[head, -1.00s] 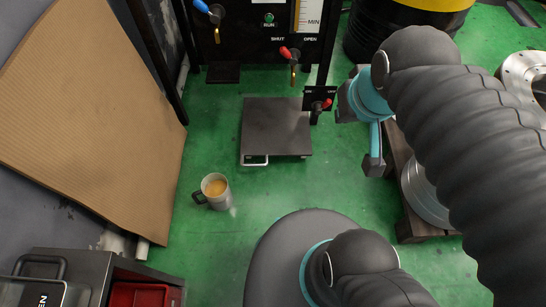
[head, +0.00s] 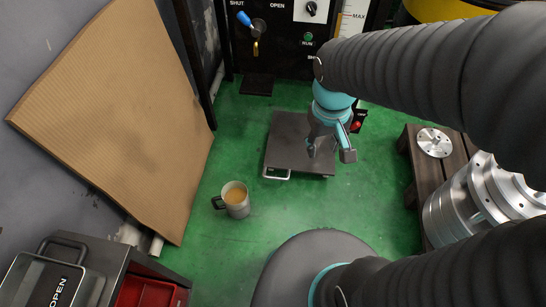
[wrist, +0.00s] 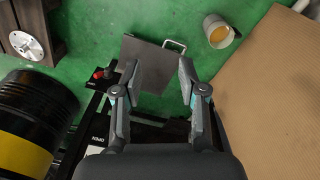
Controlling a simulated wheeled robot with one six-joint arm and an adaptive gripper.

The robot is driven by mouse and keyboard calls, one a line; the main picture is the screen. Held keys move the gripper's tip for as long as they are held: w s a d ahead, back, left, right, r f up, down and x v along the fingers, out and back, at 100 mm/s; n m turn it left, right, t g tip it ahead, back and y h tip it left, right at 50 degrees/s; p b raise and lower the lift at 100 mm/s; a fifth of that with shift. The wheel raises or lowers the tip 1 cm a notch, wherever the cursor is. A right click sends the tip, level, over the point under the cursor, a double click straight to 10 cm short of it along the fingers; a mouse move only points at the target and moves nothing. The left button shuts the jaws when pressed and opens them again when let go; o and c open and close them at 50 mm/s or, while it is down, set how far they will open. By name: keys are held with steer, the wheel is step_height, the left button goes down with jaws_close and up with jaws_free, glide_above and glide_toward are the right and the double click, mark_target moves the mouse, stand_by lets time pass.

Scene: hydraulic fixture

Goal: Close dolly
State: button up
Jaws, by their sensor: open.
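The dolly (head: 288,138) is a flat dark plate low over the green floor, in front of the black hydraulic fixture. Its pale loop handle (head: 276,177) sticks out at the near edge. My gripper (head: 330,152) is above the right part of the plate, open and empty, and hides some of it. In the wrist view, the dolly (wrist: 147,62) shows between and beyond my open fingers (wrist: 158,74), with its handle (wrist: 177,45) at the upper right. Contact with the plate cannot be made out.
A mug (head: 236,201) stands on the floor left of the dolly's handle. A red-handled switch (head: 356,126) is close to the right of my gripper. A pallet (head: 428,175) with metal parts is at right. A cardboard sheet (head: 120,120) leans at left. A black-yellow drum (wrist: 33,115) stands nearby.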

steer(key=w+a+f+n+g+h, duration=0.1)
steer(key=w+a+f+n, duration=0.2)
steer(key=f, duration=0.4)
steer(key=w+a+f+n+g+h, duration=0.1)
steer(key=w+a+f+n+h, duration=0.1)
steer(key=w+a+f, duration=0.3)
steer(key=n+t+h+p, duration=0.1)
steer(key=n+t, duration=0.2)
steer(key=n, duration=0.5)
glide_toward(273, 177)
steer(key=x, duration=0.8)
steer(key=shift+d+f, duration=0.1)
steer(key=shift+f, duration=0.1)
steer(key=shift+c, duration=0.2)
jaws_close()
